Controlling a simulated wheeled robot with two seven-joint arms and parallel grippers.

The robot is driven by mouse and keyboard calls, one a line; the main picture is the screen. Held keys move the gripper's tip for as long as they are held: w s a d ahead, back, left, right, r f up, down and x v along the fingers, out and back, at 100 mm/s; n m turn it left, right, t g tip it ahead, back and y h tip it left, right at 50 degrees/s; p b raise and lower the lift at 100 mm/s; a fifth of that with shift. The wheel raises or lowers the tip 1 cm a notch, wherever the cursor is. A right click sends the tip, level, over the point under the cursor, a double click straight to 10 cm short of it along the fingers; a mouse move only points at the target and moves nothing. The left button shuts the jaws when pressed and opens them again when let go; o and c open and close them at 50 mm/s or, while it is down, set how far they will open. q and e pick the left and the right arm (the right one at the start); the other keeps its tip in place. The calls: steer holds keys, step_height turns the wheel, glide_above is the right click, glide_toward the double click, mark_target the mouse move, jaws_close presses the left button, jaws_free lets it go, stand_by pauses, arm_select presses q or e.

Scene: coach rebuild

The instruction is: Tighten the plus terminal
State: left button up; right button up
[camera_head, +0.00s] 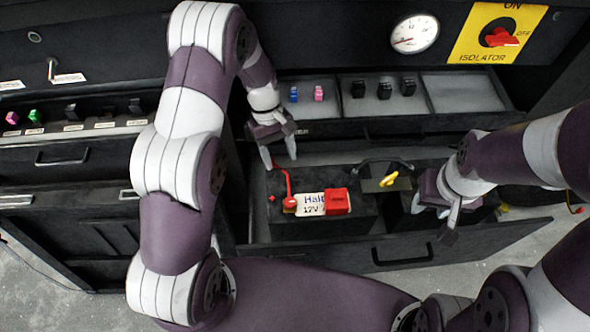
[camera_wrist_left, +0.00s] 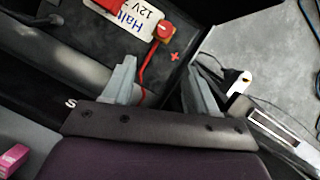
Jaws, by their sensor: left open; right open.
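The black battery (camera_head: 345,226) sits in the open lower drawer, with a white "Halt 12V" label (camera_head: 311,204) and a red block (camera_head: 337,201) on top. The round red plus terminal (camera_head: 290,204) is at its left, beside a red plus mark (camera_head: 271,198); a red strip or lead runs from it toward the back. The terminal also shows in the left wrist view (camera_wrist_left: 164,32). My left gripper (camera_head: 280,160) is open and empty above the battery's back left, the red lead showing between its fingers. My right gripper (camera_head: 434,220) is open and empty right of the battery.
A yellow-handled item (camera_head: 389,179) lies behind the battery's right. The upper drawer (camera_head: 462,92) holds blue, pink and black blocks in compartments. A gauge (camera_head: 414,34) and a red isolator switch (camera_head: 500,37) are on the panel above. The left drawer (camera_head: 90,134) holds more small blocks.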

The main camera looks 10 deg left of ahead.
mark_target(290, 201)
arm_select(q)
steer(key=x, duration=0.4)
steer(key=s+p+x, duration=0.1)
steer(key=x, duration=0.3)
steer(key=p+x, duration=0.1)
steer(key=x, duration=0.2)
steer(key=shift+s+d+f, duration=0.1)
steer(key=shift+s+d, duration=0.2)
steer(key=shift+s+d+f, duration=0.2)
steer(key=shift+s+f, duration=0.1)
steer(key=shift+w+a+f, duration=0.1)
steer(key=c, duration=1)
arm_select(e)
steer(key=shift+s+d+r, duration=0.15)
steer(key=shift+s+r, duration=0.2)
steer(key=shift+r, duration=0.2)
steer(key=shift+s+d+r, duration=0.1)
steer(key=shift+s+r, duration=0.2)
steer(key=shift+r, duration=0.25)
